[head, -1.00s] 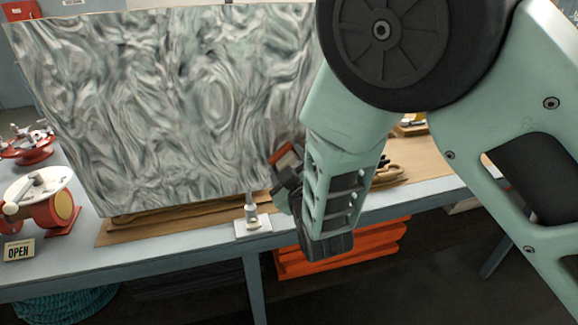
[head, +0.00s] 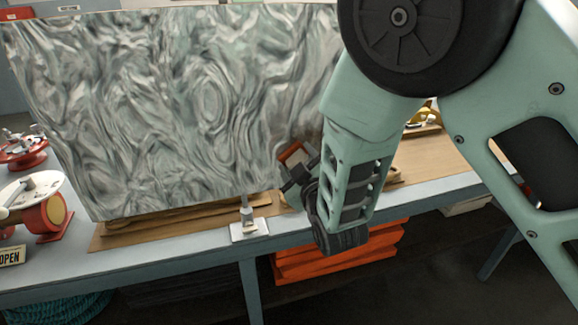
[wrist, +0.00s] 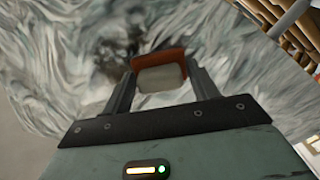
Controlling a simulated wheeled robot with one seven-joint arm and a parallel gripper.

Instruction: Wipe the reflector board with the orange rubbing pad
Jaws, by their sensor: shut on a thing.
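The reflector board (head: 190,110) is a large upright panel with a swirling grey-green surface, standing on the bench. It fills most of the wrist view (wrist: 60,60). My gripper (head: 298,172) is in front of the board's lower right part. It is shut on the orange rubbing pad (head: 293,154), which has an orange rim and a pale back. In the wrist view the pad (wrist: 160,75) sits between the two fingers, its orange edge toward the board. A dark smudged patch shows on the board just beyond it. I cannot tell whether the pad touches the board.
The board stands on a brown base on the grey bench (head: 150,255). A small metal clamp (head: 247,225) is at its lower edge. Orange crates (head: 330,262) lie under the bench.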

